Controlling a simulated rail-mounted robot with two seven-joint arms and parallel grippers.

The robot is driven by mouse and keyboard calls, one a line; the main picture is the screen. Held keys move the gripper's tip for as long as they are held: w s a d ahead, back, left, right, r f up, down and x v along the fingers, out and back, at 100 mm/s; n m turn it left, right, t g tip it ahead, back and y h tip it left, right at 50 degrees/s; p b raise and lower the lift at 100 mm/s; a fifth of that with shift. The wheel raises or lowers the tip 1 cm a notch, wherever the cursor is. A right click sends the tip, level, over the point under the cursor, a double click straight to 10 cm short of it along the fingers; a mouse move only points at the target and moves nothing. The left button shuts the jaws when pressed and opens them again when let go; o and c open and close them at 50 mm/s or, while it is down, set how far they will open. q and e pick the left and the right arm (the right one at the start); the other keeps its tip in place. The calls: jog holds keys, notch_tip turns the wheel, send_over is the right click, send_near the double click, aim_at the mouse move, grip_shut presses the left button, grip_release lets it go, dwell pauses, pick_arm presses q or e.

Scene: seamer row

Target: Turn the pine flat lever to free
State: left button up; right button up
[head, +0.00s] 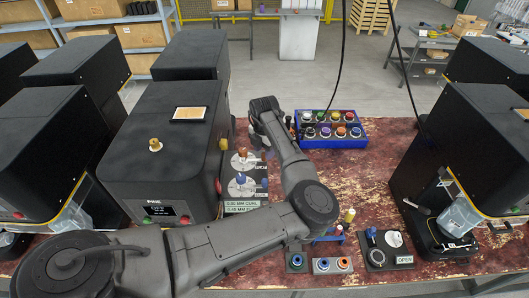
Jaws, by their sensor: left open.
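The black machine marked PINE (150,150) stands left of centre. Beside its right side is a panel with two round silver dials. The upper dial (244,162) carries a brown-knobbed lever and the lower dial (241,187) a blue-knobbed one. Their small lettering is too blurred to tell which is the flat lever. A label plate (240,207) lies in front of them. My left gripper (263,138) is open, at the far end of my arm, just beyond and right of the upper dial. Its fingertips are partly hidden by the wrist. My right gripper is out of view.
A blue tray (331,143) of coloured knobs stands right of my left gripper. Small fixtures (334,265) and a panel with an OPEN label (404,260) line the front edge. Another black machine (465,150) stands at right.

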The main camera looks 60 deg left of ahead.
pick_arm(q)
jog(key=shift+f, duration=1.2)
jog(key=shift+c, duration=0.3)
grip_shut()
